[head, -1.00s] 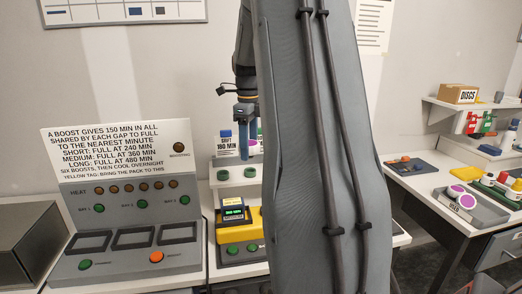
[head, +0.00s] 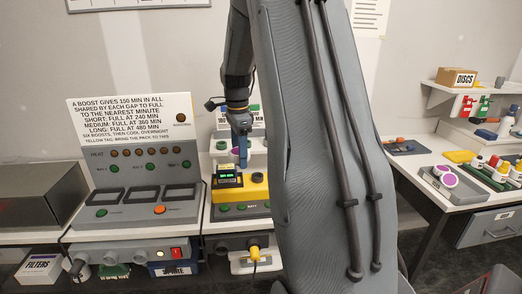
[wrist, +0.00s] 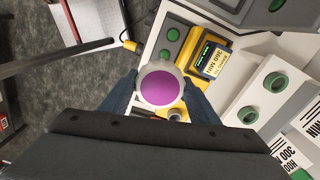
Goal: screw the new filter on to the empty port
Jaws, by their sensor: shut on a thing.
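The filter, a round white piece with a purple top (wrist: 160,89), sits between the two fingers of my gripper (wrist: 158,97) in the wrist view. My gripper is shut on it. In the head view my gripper (head: 241,152) hangs above the yellow unit (head: 257,190), which has a lit display and green buttons. This yellow unit (wrist: 231,50) also shows in the wrist view, beside and behind the filter. The filter hides part of the unit, and I cannot tell whether they touch. I cannot make out the empty port for certain.
A white stand with green rings (wrist: 297,92) is right of the yellow unit in the wrist view. A heating panel (head: 136,185) stands to the left, with a grey box (head: 40,197) beyond. A tray (head: 467,192) with purple-topped pieces lies on the right bench.

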